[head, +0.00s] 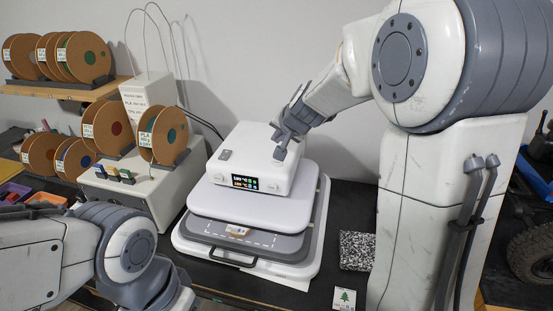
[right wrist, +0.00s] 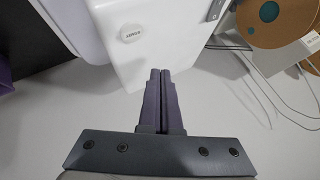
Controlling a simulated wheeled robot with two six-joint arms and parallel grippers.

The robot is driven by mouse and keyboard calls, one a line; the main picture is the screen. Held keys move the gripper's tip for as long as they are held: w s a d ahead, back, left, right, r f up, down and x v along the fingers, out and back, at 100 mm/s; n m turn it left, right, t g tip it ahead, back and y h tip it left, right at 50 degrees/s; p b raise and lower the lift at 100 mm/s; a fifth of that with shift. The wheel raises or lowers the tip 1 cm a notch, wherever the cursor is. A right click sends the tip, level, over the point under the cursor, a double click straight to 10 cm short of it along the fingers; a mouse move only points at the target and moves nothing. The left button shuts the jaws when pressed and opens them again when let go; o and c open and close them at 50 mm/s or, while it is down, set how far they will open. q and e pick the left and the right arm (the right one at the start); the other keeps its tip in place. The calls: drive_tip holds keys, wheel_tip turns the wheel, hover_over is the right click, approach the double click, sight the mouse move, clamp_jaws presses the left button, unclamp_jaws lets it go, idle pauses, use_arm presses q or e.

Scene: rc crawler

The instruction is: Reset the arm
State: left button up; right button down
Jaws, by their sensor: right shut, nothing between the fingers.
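My right arm reaches in from the right in the head view. My right gripper (head: 281,148) is shut and empty, at the top right of the white heat press head (head: 247,145). In the right wrist view its two fingers (right wrist: 160,72) lie together, tips over the edge of the white press housing (right wrist: 160,35); I cannot tell whether they touch it. A round white button (right wrist: 131,33) sits on the housing just ahead of the tips. My left arm shows at the lower left of the head view, but its gripper is not visible.
The press's lower tray (head: 205,226) holds a small printed piece (head: 238,230). Cardboard filament spools (head: 88,55) stand at the left on a shelf and a white box (head: 150,190). A speckled block (head: 356,250) and a tree card (head: 344,298) lie to the right on the dark table.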

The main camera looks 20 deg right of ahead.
idle(0.6)
drive_tip(key=s+a+f+n+g+y+b, duration=0.2)
drive_tip(key=s+a+f+n, duration=0.2)
drive_tip(key=s+a, duration=0.35)
drive_tip(key=s+a+f+n+g+y+b, duration=0.1)
drive_tip(key=s+a+f+n+g+b, duration=0.2)
drive_tip(key=s+a, duration=0.45)
drive_tip(key=s+a+f+n+g+h+b, duration=0.1)
drive_tip(key=s+f+n, duration=0.3)
drive_tip(key=s, duration=0.6)
drive_tip(key=s+a+f+n+g+h+b, duration=0.1)
drive_tip(key=s+f+n, duration=0.4)
drive_tip(key=s, duration=0.5)
drive_tip(key=shift+s+a+g+b, duration=0.3)
drive_tip(key=shift+g+b, duration=0.4)
drive_tip(key=shift+g, duration=0.4)
